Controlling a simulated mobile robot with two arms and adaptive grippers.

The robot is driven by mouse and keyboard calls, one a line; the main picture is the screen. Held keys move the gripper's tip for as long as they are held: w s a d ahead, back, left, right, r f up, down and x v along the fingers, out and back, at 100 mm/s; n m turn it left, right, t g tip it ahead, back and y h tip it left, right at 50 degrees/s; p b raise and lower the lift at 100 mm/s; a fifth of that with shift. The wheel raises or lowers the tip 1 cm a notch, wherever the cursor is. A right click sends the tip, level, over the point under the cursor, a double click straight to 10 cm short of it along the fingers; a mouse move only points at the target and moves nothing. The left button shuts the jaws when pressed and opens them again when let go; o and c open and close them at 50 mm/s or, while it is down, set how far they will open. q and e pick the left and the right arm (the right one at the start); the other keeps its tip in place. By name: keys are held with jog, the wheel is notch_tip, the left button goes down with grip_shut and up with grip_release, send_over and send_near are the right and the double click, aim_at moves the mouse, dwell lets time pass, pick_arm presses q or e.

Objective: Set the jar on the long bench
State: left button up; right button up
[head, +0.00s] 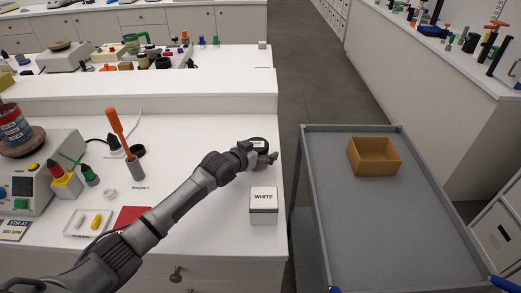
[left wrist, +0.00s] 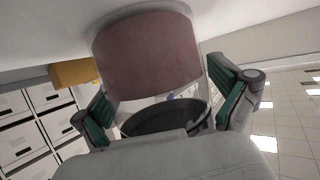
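A jar (head: 259,143) with a dark top stands on the white bench at the left, near its right edge. In the left wrist view its mauve body (left wrist: 148,55) meets the white bench top, and a black round part (left wrist: 165,118) faces my palm. My left gripper (head: 262,156) is at the jar, hiding part of it. In the left wrist view the green-padded fingers (left wrist: 165,105) are spread on either side, with small gaps showing. The left bench (head: 195,150) is one long white top; another long white bench (head: 440,70) stands at the right. My right gripper is out of view.
A white box marked WHITE (head: 263,203) stands just in front of the jar. A grey cart (head: 350,235) with a tan open box (head: 374,157) is to the right, its top otherwise clear. A stirrer (head: 35,180), a red mat (head: 131,217) and an orange-handled tool (head: 118,130) are at left.

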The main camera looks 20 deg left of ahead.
pick_arm(q)
jog(key=shift+r, duration=0.1)
jog(key=shift+r, duration=0.15)
jog(key=v, duration=1.2)
jog(key=shift+s+b, duration=0.1)
jog(key=shift+b, duration=0.25)
jog(key=shift+d, duration=0.1)
